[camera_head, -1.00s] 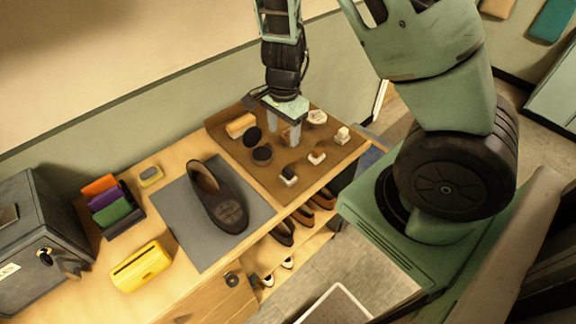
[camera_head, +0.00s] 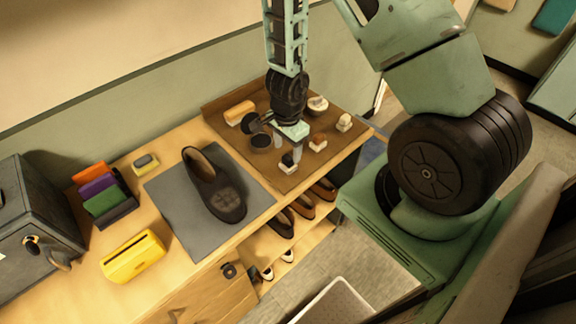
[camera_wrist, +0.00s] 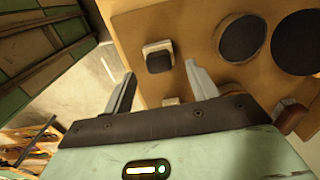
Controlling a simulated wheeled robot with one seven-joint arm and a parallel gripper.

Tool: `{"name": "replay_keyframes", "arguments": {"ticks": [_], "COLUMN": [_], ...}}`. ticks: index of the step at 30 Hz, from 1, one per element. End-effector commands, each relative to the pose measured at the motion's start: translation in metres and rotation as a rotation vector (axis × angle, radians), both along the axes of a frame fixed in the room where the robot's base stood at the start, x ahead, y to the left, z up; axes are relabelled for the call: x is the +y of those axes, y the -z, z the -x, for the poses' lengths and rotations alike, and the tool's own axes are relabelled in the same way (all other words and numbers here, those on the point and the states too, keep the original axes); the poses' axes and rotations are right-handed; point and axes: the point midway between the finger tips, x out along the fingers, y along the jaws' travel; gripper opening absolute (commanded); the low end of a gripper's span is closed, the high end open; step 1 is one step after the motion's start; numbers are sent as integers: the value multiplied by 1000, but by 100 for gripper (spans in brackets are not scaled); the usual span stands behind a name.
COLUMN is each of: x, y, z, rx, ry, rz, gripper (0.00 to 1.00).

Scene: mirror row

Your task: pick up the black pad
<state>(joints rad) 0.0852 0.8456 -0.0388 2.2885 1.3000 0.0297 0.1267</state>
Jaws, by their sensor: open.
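The small block with a black pad on a pale base (camera_head: 288,168) lies near the front edge of the brown board (camera_head: 240,105). In the wrist view the black pad (camera_wrist: 159,61) shows just beyond the gap between my fingertips. My gripper (camera_head: 288,152) is open and points down above the block. In the wrist view my gripper (camera_wrist: 160,70) has nothing between its fingers that it grips. My fingers partly cover the block in the head view.
Two dark round pieces (camera_head: 260,141) lie left of my gripper. A brush (camera_head: 239,112) and several pale-based pieces (camera_head: 318,142) share the board. A shoe (camera_head: 213,185) rests on a grey mat (camera_head: 183,227) to the left. Shoes (camera_head: 280,222) stand on the shelf below.

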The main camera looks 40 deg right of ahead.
Motion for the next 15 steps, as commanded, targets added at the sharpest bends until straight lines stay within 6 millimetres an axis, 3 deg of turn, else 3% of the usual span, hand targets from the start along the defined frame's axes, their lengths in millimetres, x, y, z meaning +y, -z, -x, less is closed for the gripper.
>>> {"name": "replay_keyframes", "arguments": {"ticks": [7,15], "x": [-2,-1], "y": [37,44], "z": [3,1], "rx": [3,-1], "ry": [3,0], "rz": [-2,0], "gripper": [58,58]}}
